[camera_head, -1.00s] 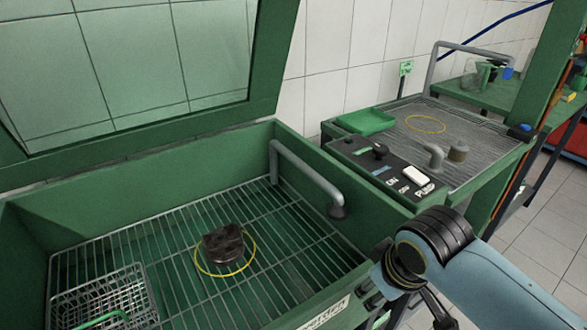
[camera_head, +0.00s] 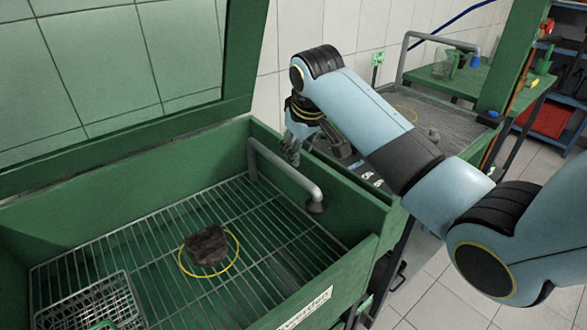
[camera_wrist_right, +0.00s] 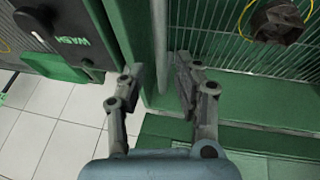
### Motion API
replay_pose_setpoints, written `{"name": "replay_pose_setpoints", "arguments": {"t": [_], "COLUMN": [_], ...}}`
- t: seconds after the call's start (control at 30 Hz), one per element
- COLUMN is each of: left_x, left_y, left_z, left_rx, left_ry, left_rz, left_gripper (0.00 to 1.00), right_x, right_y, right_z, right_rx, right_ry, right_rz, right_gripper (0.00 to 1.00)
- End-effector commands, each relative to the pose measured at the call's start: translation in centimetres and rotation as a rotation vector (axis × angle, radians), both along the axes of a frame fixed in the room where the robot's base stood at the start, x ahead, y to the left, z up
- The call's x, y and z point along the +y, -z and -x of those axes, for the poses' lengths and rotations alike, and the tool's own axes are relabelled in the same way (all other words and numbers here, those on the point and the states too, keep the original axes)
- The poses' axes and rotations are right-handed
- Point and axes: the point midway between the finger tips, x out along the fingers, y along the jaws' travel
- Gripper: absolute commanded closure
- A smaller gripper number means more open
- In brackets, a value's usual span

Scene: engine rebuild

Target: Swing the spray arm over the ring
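The spray arm (camera_head: 287,172) is a grey bent pipe on the back right of the green wash basin. Its dark nozzle (camera_head: 317,206) hangs near the basin's right wall, to the right of the ring. The yellow ring (camera_head: 238,247) lies on the basin's wire rack around a dark blocky part (camera_head: 206,245). My right gripper (camera_head: 292,150) is above the basin's right wall, just behind the pipe in the picture; contact is not visible. My left gripper is not in view.
A wire basket (camera_head: 88,305) sits at the basin's front left. The raised glazed lid (camera_head: 240,60) stands at the back. A second station with a grated top (camera_head: 440,118) is to the right, partly behind my right arm. The rack's middle is otherwise clear.

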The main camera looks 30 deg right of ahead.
Motion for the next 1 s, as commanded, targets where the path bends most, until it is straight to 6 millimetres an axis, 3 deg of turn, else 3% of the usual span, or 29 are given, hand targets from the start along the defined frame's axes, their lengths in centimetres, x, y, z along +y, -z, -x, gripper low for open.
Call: {"name": "replay_pose_setpoints", "arguments": {"t": [0.5, 0.7, 1.0], "left_x": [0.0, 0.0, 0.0], "left_y": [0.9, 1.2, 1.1], "left_z": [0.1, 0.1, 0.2], "left_rx": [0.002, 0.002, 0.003], "left_ry": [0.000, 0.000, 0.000], "left_rz": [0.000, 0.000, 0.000], "left_gripper": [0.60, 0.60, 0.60], "right_x": [-1.3, -1.5, -1.5], "right_y": [8.1, 9.5, 9.6], "right_z": [-3.4, -4.1, -4.1], "right_rx": [0.002, 0.000, 0.000], "right_ry": [0.001, 0.000, 0.000], "right_rz": [-0.002, -0.001, -0.001], "right_gripper": [0.68, 0.68, 0.69]}}
